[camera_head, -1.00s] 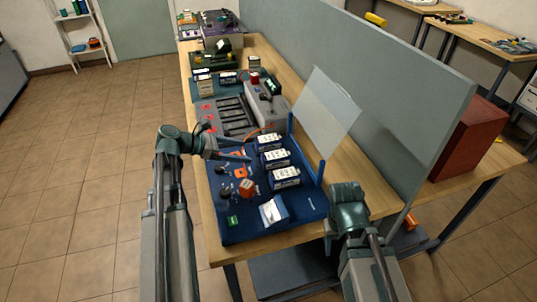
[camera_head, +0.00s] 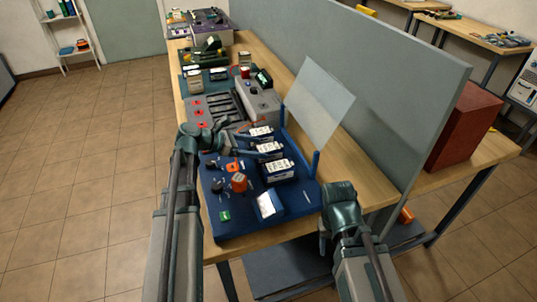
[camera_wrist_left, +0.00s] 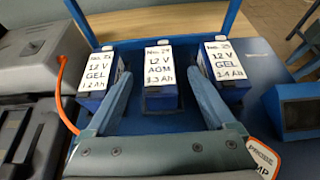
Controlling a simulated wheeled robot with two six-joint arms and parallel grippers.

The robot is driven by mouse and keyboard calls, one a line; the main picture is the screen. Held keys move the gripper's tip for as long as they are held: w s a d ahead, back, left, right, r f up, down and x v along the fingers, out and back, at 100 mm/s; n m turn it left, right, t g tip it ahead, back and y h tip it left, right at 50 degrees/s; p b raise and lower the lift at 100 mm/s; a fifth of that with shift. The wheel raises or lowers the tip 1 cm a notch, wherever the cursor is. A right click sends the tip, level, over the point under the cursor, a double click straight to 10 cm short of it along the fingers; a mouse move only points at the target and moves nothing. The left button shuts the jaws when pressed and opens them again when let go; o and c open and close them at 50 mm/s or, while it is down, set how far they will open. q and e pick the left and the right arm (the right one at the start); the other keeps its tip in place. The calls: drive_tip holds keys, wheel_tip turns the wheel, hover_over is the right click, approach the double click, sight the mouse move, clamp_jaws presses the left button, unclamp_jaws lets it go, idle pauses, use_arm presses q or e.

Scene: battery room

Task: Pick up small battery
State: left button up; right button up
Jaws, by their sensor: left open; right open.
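Three small blue batteries with white labels stand in a row on a blue tray (camera_head: 235,228): the far battery (camera_head: 260,133), the middle battery (camera_head: 268,150) and the near battery (camera_head: 280,171). The left wrist view reads "12 V GEL" on the left battery (camera_wrist_left: 97,70), "12 V AGM" on the middle one (camera_wrist_left: 159,68) and "12 V GEL" on the right one (camera_wrist_left: 225,62). My left gripper (camera_head: 246,146) is open and empty, its fingers pointing at the middle battery, one toward each side; contact cannot be told. My right gripper (camera_head: 325,238) is open by the tray's near right corner.
A clear panel (camera_head: 318,103) stands upright behind the batteries. Orange and black parts (camera_head: 239,183) and a white-faced box (camera_head: 268,204) sit on the tray. A grey charger unit (camera_head: 262,102) stands beyond. A grey partition (camera_head: 390,110) borders the bench on the right.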

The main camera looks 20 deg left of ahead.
sight(263, 148)
use_arm(q)
drive_tip(key=b+x, duration=0.2)
drive_tip(key=x, duration=0.2)
drive_tip(key=shift+w+f, duration=0.1)
drive_tip(key=shift+f, duration=0.25)
drive_tip(key=shift+w+d, duration=0.25)
drive_tip(key=shift+d, duration=0.15)
clamp_jaws()
